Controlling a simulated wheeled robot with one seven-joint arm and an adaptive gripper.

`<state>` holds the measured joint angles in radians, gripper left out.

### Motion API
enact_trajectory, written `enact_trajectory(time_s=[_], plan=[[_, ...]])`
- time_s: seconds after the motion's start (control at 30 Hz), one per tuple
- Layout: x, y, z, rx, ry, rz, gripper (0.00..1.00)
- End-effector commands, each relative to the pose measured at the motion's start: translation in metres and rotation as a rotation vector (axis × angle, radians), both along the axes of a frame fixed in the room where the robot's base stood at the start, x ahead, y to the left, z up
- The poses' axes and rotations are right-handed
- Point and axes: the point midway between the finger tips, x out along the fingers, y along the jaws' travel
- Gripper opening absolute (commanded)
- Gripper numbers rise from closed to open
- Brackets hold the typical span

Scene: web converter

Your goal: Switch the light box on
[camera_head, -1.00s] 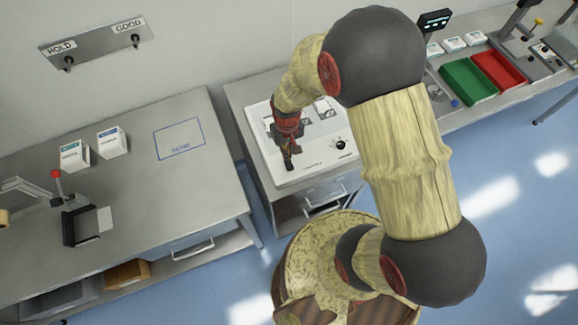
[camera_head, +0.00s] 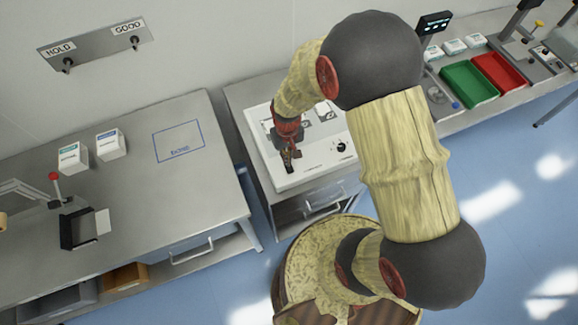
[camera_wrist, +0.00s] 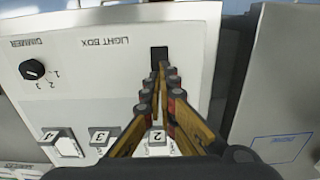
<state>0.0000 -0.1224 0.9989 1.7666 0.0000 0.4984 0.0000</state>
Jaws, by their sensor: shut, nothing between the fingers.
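The light box (camera_head: 310,172) is a white flat-topped unit on the middle bench. Its label "LIGHT BOX" and a small black switch (camera_wrist: 158,53) show in the wrist view. My gripper (camera_wrist: 163,68) is shut and empty, with its fingertips at the near edge of the switch. I cannot tell whether they touch it. In the head view my gripper (camera_head: 289,166) points down over the box's front left part and hides the switch. The switch's position cannot be read.
A black dimmer knob (camera_wrist: 32,70) and numbered square pieces, such as piece 3 (camera_wrist: 100,136), are on the box. The left bench (camera_head: 200,190) holds small cartons and a marked outline. Green (camera_head: 468,83) and red (camera_head: 499,72) trays stand on the right bench.

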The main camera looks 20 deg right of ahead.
Motion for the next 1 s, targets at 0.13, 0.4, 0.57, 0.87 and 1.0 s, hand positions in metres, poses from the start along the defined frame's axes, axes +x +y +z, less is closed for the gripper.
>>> enact_trajectory(time_s=[0.13,0.4,0.57,0.87,1.0], plan=[[0.0000,0.0000,0.0000,0.000,0.000,0.000,0.00],[0.0000,0.0000,0.0000,0.000,0.000,0.000,0.00],[0.0000,0.0000,-0.0003,0.000,0.000,0.000,0.00],[0.0000,0.0000,-0.0040,0.000,0.000,0.000,0.00],[0.0000,0.0000,-0.0059,0.000,0.000,0.000,0.00]])
